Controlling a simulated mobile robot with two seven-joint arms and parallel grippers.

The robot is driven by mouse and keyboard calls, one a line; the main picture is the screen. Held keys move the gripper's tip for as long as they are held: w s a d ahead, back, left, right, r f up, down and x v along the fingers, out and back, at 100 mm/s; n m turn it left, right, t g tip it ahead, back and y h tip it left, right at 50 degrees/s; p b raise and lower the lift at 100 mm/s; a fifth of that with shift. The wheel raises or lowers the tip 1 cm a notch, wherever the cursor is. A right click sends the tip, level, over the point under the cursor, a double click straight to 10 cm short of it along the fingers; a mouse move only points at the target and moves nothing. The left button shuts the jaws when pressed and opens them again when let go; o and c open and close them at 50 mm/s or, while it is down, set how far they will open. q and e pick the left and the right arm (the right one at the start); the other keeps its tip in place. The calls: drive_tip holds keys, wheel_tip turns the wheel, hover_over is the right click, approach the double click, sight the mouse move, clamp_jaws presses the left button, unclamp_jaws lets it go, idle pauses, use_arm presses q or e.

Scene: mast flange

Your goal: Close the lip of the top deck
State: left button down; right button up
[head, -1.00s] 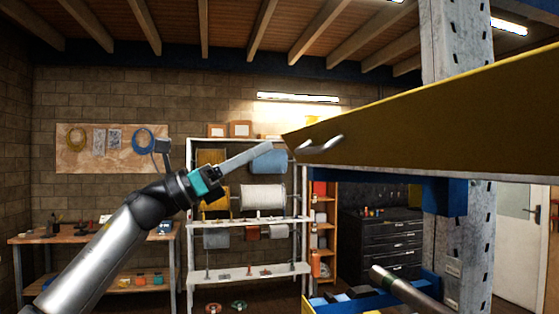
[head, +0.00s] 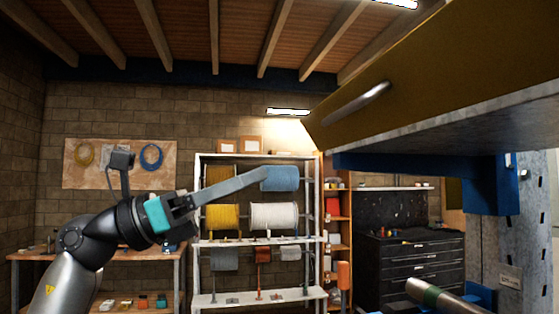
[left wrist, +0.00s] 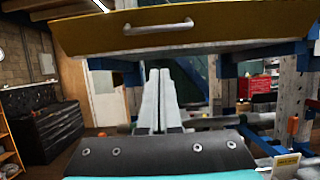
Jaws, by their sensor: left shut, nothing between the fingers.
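The lip is a yellow-brown panel (head: 420,80) with a silver bar handle (head: 357,97), at the upper right of the head view. A grey underside shows below it. In the left wrist view the lip (left wrist: 225,30) spans the top, its handle (left wrist: 158,26) facing the camera. My left gripper (head: 264,177) is shut and empty, left of and below the lip's near corner in the head view. In the left wrist view its fingers (left wrist: 158,90) point ahead, below the lip in the picture, with no visible contact. My right gripper is not in view.
A blue beam (head: 430,164) with a blue bracket (head: 490,188) runs under the deck, by a perforated grey post (head: 508,245). A rack (head: 255,241) of cable spools and a black drawer cabinet (head: 415,262) stand behind. A workbench (head: 30,257) is at left.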

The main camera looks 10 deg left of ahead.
sight(321, 125)
use_arm(q)
drive_tip(key=a+r+p+x, duration=0.1)
drive_tip(key=p+x, duration=0.3)
drive_tip(key=x, duration=0.8)
drive_tip(key=shift+d+r, duration=0.35)
drive_tip(key=shift+r, duration=0.5)
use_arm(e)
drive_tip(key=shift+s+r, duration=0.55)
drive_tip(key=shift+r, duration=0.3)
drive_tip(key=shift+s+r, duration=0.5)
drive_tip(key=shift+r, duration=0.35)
use_arm(q)
drive_tip(key=shift+s, duration=0.1)
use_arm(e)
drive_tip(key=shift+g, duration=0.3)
use_arm(q)
drive_tip(key=shift+r+p, duration=0.2)
drive_tip(key=shift+p, duration=0.1)
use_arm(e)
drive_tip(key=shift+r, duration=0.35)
use_arm(q)
drive_tip(key=shift+r+y+p, duration=0.15)
drive_tip(key=shift+y+p, duration=0.25)
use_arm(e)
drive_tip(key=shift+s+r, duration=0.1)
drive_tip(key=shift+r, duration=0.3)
